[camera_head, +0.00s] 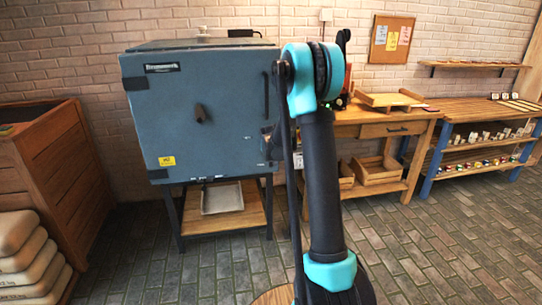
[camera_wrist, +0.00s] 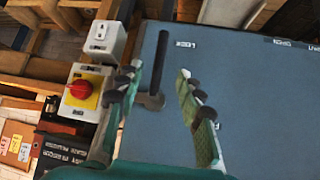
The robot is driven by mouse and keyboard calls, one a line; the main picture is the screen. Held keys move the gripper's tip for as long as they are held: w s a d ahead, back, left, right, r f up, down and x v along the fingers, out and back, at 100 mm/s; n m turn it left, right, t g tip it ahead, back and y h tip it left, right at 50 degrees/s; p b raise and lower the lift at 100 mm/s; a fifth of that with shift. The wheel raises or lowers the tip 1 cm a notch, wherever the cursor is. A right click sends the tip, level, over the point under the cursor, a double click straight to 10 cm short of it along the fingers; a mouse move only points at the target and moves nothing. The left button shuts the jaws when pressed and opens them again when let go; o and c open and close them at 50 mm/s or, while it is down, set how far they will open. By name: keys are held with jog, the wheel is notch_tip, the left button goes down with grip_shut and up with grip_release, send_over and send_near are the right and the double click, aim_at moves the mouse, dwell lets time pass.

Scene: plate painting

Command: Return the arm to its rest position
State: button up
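My arm (camera_head: 323,180) rises through the middle of the head view, with turquoise joints at its top and bottom. In the wrist view, my gripper (camera_wrist: 159,72) has its two green-padded fingers apart, with nothing held between them. Beyond the fingers is the blue-grey face of the kiln (camera_wrist: 245,100), with a dark bar handle between the fingertips in the picture. I cannot tell how far the fingers are from it. The kiln (camera_head: 215,120) also stands at left of the arm in the head view, its front door closed. My gripper is not clearly visible there.
A red-and-yellow switch (camera_wrist: 82,90) and a white socket box (camera_wrist: 103,40) are near the left finger. A wooden workbench (camera_head: 385,117) stands behind the arm, with a shelf unit (camera_head: 490,108) farther right. A wooden crate (camera_head: 65,165) and stacked sacks (camera_head: 28,262) stand left. Brick floor is open at front right.

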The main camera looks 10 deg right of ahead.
jog(key=shift+s, duration=0.1)
jog(key=s+r+g, duration=0.2)
jog(key=s+r, duration=0.1)
jog(key=s, duration=1.9)
jog(key=s+a+f+n+g+y, duration=0.1)
jog(key=s+f, duration=0.2)
jog(key=s, duration=0.9)
jog(key=s+a+f+n+g, duration=0.1)
jog(key=s+a+f, duration=0.1)
jog(key=s, duration=1.1)
jog(key=shift+f+g+y, duration=0.3)
jog(key=shift+f+y, duration=0.1)
jog(key=shift+f, duration=0.25)
